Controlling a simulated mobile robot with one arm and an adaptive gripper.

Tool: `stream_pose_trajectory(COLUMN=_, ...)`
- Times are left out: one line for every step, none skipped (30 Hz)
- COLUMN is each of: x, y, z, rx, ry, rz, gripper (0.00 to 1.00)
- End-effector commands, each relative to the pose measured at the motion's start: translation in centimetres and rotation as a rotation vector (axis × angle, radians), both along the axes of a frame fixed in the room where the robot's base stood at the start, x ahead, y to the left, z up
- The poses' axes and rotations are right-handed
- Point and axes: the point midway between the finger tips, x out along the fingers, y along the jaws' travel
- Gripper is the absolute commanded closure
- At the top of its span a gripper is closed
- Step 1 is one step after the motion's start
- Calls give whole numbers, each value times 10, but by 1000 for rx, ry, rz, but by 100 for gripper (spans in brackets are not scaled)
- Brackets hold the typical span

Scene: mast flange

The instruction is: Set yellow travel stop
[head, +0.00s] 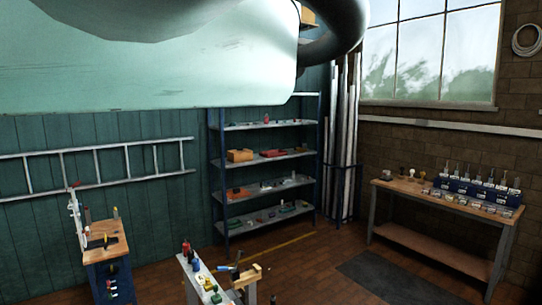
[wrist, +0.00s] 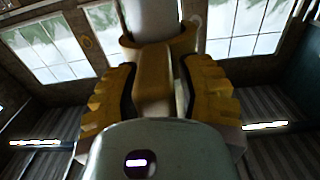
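In the wrist view a dull yellow block (wrist: 153,82) stands out from a yellow collar (wrist: 180,43) around a pale upright pole (wrist: 150,16). This looks like the yellow travel stop. My gripper (wrist: 157,84) has one ridged yellow finger on each side of the block. A narrow gap shows between the block and the right finger; contact on the left is unclear. A grey-green rounded body with a small lit slot fills the bottom of this view and hides the lower part of the block. The stop and gripper are not recognisable in the head view.
A large pale green shape and dark tube block the top left of the head view. Below are a shelf rack (head: 267,185), a workbench (head: 440,205), a small cabinet (head: 108,275) and a narrow stand with tools (head: 205,283). A ladder (head: 95,165) hangs on the wall.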

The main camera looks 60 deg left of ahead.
Motion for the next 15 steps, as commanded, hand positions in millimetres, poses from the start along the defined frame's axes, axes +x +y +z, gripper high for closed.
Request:
stream_pose_trajectory(x=0, y=0, z=0, rx=0, ry=0, rz=-1, gripper=69)
stream_pose_trajectory(x=0, y=0, z=0, rx=0, ry=0, rz=-1, gripper=72)
stream_pose_trajectory(x=0, y=0, z=0, rx=0, ry=0, rz=-1, gripper=76)
stream_pose_trajectory(x=0, y=0, z=0, rx=0, ry=0, rz=-1, gripper=79)
stream_pose_trajectory(x=0, y=0, z=0, rx=0, ry=0, rz=-1, gripper=82)
stream_pose_trajectory(x=0, y=0, z=0, rx=0, ry=0, rz=-1, gripper=86)
stream_pose_trajectory(x=0, y=0, z=0, rx=0, ry=0, rz=-1, gripper=90)
stream_pose_trajectory(x=0, y=0, z=0, rx=0, ry=0, rz=-1, gripper=93)
stream_pose_trajectory(x=0, y=0, z=0, rx=0, ry=0, rz=-1, gripper=97)
stream_pose_trajectory(x=0, y=0, z=0, rx=0, ry=0, rz=-1, gripper=100)
stream_pose_trajectory(x=0, y=0, z=0, rx=0, ry=0, rz=-1, gripper=100)
stream_pose_trajectory(x=0, y=0, z=0, rx=0, ry=0, rz=-1, gripper=100)
stream_pose_trajectory(x=0, y=0, z=0, rx=0, ry=0, rz=-1, gripper=100)
stream_pose_trajectory(x=0, y=0, z=0, rx=0, ry=0, rz=-1, gripper=100)
stream_pose_trajectory(x=0, y=0, z=0, rx=0, ry=0, rz=-1, gripper=100)
